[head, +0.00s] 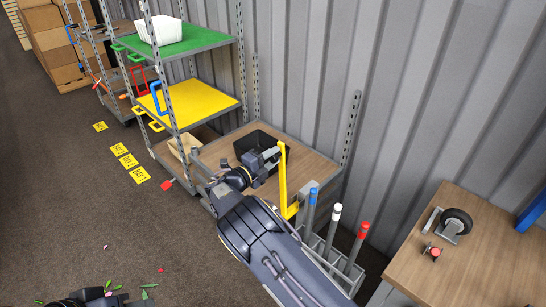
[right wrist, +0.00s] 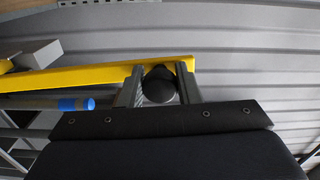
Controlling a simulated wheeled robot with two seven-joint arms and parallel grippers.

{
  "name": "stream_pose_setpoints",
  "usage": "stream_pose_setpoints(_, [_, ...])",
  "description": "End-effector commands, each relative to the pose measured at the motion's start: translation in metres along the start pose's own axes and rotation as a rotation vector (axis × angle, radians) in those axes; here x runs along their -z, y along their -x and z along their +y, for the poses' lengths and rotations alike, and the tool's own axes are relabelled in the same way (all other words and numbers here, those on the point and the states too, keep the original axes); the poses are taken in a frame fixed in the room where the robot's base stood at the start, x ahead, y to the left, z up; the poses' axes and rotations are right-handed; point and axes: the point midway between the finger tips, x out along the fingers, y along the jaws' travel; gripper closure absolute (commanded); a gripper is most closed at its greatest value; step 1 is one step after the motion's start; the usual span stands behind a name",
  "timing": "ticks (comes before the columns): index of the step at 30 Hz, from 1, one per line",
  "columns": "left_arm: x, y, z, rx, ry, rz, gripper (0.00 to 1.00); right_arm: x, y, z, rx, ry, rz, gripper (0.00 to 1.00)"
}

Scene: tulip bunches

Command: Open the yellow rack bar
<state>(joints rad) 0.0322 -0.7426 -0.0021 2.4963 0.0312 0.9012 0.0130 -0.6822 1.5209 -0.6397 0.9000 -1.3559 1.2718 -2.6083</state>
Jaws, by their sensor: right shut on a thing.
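The yellow rack bar (head: 282,178) runs from a yellow bracket (head: 291,211) near the rack's front right corner to my right gripper (head: 272,154). In the right wrist view the bar (right wrist: 75,76) enters from the left, and its end has a round black knob (right wrist: 159,86). My right gripper's two grey fingers (right wrist: 159,90) stand on either side of this knob, shut on it. A dark part of my left arm or gripper (head: 85,299) shows at the bottom left edge in the head view; its jaws cannot be made out.
The rack's wooden shelf (head: 312,167) holds a black bin (head: 243,144). Blue, white and red capped poles (head: 334,232) stand in a grey holder beside the rack. A wooden table (head: 470,270) with a caster is at right. Yellow and green shelves stand left. Petals lie on the floor.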

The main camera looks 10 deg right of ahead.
Motion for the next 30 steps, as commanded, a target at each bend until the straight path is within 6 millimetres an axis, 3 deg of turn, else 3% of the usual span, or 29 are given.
stream_pose_setpoints(14, [0.0003, 0.0008, 0.0004, 0.000, 0.000, 0.000, 0.64, -0.0006, 0.0000, 0.0007, 0.000, 0.017, -0.002, 1.00])
stream_pose_setpoints(15, [0.0003, 0.0008, 0.0004, 0.000, 0.000, 0.000, 0.64, -0.0006, 0.0000, 0.0008, 0.000, 0.017, -0.002, 0.67])
stream_pose_setpoints(19, [0.0003, 0.0008, 0.0004, 0.000, 0.000, 0.000, 0.64, -0.0005, 0.0000, 0.0009, -0.001, 0.017, -0.001, 0.50])
stream_pose_setpoints(30, [-0.0009, -0.0018, -0.0008, 0.000, 0.000, 0.000, 0.64, -0.0011, 0.0065, 0.0020, -0.001, 0.016, -0.003, 0.49])
